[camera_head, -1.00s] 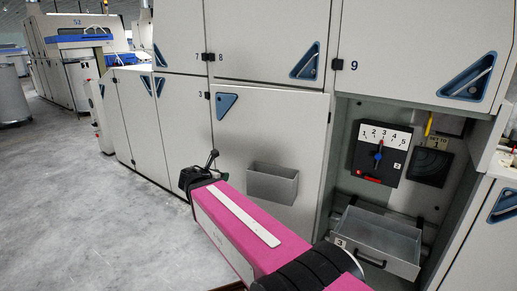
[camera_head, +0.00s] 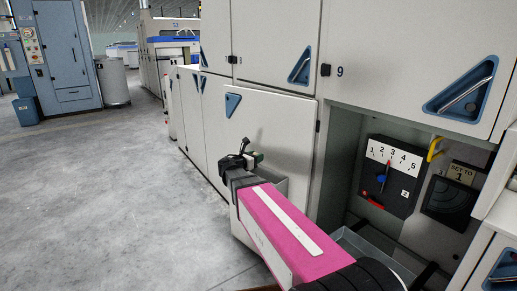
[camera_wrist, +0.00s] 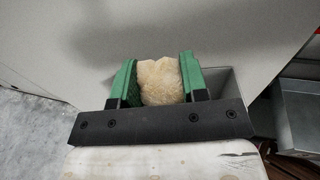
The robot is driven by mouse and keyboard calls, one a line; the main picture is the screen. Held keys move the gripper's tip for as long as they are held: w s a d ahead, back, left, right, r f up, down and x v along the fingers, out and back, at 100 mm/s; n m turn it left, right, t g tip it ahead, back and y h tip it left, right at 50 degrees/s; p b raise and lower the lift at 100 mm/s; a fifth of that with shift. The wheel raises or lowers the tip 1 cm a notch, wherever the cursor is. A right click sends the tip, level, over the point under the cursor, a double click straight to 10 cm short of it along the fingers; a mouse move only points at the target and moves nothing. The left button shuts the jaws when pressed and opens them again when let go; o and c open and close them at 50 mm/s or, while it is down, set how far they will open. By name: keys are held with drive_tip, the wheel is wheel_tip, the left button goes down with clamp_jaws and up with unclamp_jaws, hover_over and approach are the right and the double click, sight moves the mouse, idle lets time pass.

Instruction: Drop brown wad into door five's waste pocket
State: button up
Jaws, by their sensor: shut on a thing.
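My gripper (camera_head: 254,156) is shut on a tan-brown wad (camera_wrist: 159,80). The wad sits between the green fingers in the wrist view, where my gripper (camera_wrist: 158,62) points at a pale door. A grey open-topped waste pocket (camera_head: 241,229) hangs on the lower pale door (camera_head: 270,127), partly hidden behind my arm. My gripper is close at the pocket's upper edge in the head view. In the wrist view the pocket (camera_wrist: 222,80) shows behind and right of the right finger. I cannot read a number on this door, and cannot tell whether the wad is directly above the opening.
An open bay right of the door holds a dial panel (camera_head: 390,178), a "SET TO 1" sign (camera_head: 461,173) and a metal drawer (camera_head: 352,242). The drawer also shows at right in the wrist view (camera_wrist: 298,118). Blue-handled doors stand above. Clear floor (camera_head: 120,200) lies left.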

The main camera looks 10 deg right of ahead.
drive_tip(key=w+r+t+h, duration=0.1)
drive_tip(key=w+r+h, duration=0.1)
drive_tip(key=w, duration=0.5)
wheel_tip(320, 180, down, 7)
drive_tip(key=shift+s+d+r, duration=0.15)
drive_tip(key=shift+s+d, duration=0.05)
drive_tip(key=shift+s, duration=0.05)
drive_tip(key=o, duration=1)
drive_tip(key=shift+c, duration=0.2)
drive_tip(key=v, duration=1)
drive_tip(key=shift+s+a, duration=0.2)
drive_tip(key=shift+s, duration=0.2)
